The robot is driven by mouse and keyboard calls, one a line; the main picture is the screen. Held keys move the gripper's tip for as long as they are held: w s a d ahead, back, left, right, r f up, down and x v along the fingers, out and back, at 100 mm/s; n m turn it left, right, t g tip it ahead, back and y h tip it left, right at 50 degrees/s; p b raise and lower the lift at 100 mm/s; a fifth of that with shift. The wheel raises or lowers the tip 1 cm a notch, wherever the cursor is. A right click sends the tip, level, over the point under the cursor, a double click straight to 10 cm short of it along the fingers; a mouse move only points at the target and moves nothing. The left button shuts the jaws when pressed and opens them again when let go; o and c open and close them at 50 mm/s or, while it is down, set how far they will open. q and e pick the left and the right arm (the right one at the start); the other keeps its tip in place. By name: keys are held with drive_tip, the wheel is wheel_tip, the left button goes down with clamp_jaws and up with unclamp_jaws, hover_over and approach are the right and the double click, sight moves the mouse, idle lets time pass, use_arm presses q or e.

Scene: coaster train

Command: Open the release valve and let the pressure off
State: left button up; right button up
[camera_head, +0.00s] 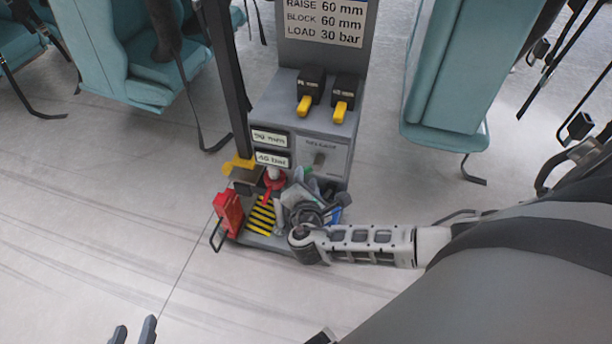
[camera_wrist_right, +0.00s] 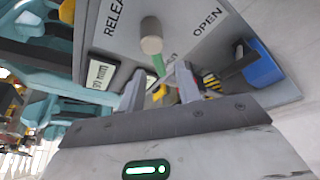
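The release panel (camera_head: 335,150) is on the front of a grey station, and it also shows in the right wrist view (camera_wrist_right: 195,28) with the words RELEASE and OPEN. A grey, round-ended valve handle (camera_wrist_right: 151,38) stands out from it; it also shows in the head view (camera_head: 319,160). My right gripper (camera_wrist_right: 161,72) is just below the panel, its fingers apart near the handle; no grip on the handle shows. A green piece (camera_wrist_right: 158,65) shows between the fingers. In the head view the right gripper is partly hidden by its wrist. My left gripper (camera_head: 133,332) is open and empty at the bottom left.
Two displays (camera_head: 271,148) read about 50 mm and 45 bar. Two yellow-tipped levers (camera_head: 341,112) stand above. A red object (camera_head: 229,212), a yellow-black striped plate (camera_head: 261,216) and a blue item (camera_wrist_right: 264,65) are low down. Teal seats (camera_head: 445,80) flank the station; floor in front is clear.

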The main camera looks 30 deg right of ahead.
drive_tip(key=shift+x, duration=1.4)
clamp_jaws()
